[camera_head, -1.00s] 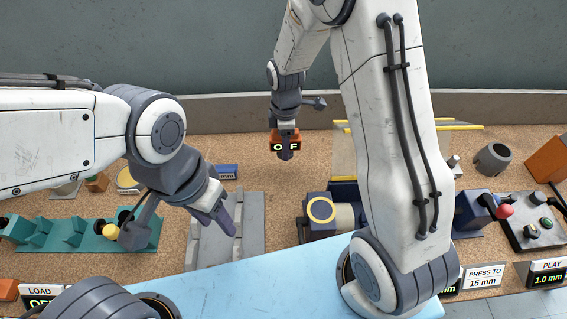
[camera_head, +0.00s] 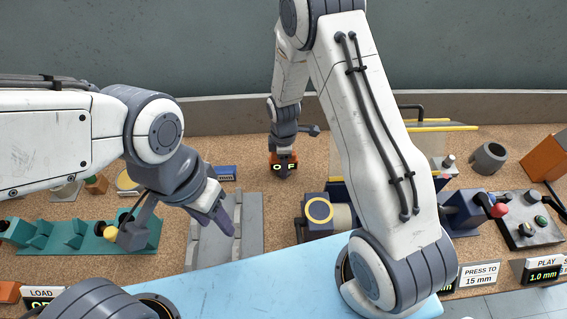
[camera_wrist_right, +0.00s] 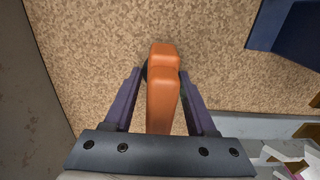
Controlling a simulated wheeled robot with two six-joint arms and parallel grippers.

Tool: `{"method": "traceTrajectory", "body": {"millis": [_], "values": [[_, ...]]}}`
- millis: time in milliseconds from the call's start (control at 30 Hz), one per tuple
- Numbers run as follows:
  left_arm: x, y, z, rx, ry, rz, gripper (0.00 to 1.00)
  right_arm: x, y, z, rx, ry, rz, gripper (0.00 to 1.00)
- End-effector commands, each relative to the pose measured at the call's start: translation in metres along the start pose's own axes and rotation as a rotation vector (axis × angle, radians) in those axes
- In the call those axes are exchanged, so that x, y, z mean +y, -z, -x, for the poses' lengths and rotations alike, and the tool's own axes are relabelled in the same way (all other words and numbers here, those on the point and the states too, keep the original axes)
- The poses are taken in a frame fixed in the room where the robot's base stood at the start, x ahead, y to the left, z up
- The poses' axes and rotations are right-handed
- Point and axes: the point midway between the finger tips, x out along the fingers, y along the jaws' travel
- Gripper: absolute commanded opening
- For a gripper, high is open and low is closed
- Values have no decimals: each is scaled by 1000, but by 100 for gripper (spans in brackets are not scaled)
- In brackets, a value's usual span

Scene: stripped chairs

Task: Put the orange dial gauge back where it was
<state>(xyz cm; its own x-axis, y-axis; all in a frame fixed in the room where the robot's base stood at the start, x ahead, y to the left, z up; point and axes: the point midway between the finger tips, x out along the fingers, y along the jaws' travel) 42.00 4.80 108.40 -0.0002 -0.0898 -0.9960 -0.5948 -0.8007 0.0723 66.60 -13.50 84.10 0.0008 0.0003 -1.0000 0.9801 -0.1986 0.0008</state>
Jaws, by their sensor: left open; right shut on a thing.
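The orange dial gauge (camera_head: 284,161), an orange block with a dark display face reading "O F" around a finger, is in my right gripper (camera_head: 285,171) at the back middle in the head view. The right wrist view shows the orange body (camera_wrist_right: 162,92) between the two purple fingers of my right gripper (camera_wrist_right: 162,80), over cork-coloured surface. I cannot tell whether the gauge touches the surface. My left gripper (camera_head: 226,220) is open and empty, over the grey grooved block at the front left.
The grey grooved block (camera_head: 247,235) and a blue display (camera_head: 225,173) lie left of the gauge. A machine with a yellow ring (camera_head: 319,211) stands to the right. Teal holders (camera_head: 75,233) are at the far left. Bare cork surface (camera_head: 275,205) lies in front of the gauge.

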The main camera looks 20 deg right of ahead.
Motion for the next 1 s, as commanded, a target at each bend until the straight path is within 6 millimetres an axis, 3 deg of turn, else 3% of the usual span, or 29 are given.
{"method": "traceTrajectory", "body": {"millis": [33, 100, 533, 1000], "values": [[0, 0, -1, 0, 0, 0, 46, 0, 0, -1, 0, 0, 0, 68], [0, 0, 0, 0, 0, 0, 46, 0, 0, 0, 0, 0, 0, 86], [0, 0, 0, 0, 0, 0, 46, 1, 0, 10, 1, -3, 0, 86], [-1, -1, -12, 0, 0, 0, 46, 1, 0, 101, 2, -5, 0, 86]]}}
